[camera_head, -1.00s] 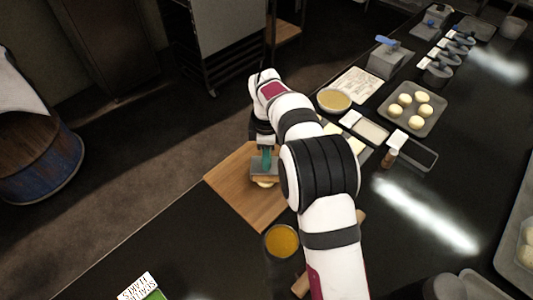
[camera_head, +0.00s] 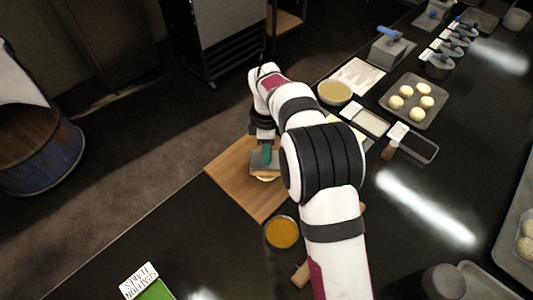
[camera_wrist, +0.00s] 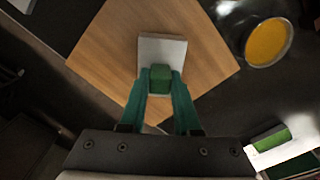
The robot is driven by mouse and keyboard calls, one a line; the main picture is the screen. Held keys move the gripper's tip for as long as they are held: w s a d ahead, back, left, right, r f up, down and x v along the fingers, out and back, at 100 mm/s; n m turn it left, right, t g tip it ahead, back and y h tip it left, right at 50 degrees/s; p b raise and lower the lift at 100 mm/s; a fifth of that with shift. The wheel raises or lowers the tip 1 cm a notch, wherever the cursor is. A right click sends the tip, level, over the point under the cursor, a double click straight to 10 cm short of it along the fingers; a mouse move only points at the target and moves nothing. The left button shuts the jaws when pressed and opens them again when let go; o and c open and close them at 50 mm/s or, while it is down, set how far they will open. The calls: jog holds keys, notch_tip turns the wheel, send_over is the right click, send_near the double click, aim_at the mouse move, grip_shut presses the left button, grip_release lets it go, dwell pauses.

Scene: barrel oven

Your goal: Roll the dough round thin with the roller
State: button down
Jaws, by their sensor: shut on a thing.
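My gripper (camera_head: 267,152) is over the wooden board (camera_head: 228,172). In the head view a tan strip shows under the grey plate. A pale edge of the dough round (camera_head: 265,179) shows just below that strip. The tool is over the dough; whether it touches it I cannot tell. In the wrist view the plate hides the dough. My arm covers the right part of the board in the head view.
A bowl of orange sauce (camera_head: 282,232) stands near the board's front corner. A yellowish bowl (camera_head: 334,93), a tray of dough balls (camera_head: 431,115) and a small brown-handled tool (camera_head: 389,150) lie to the right. A green-and-white label (camera_head: 143,281) is at the front left.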

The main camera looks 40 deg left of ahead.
jog(key=shift+w+a+f, duration=0.15)
jog(key=shift+w+a, duration=0.6)
jog(key=shift+w, duration=0.05)
jog(key=shift+s+d+f, duration=0.25)
jog(key=shift+s+d, duration=0.5)
jog(key=shift+s, duration=0.05)
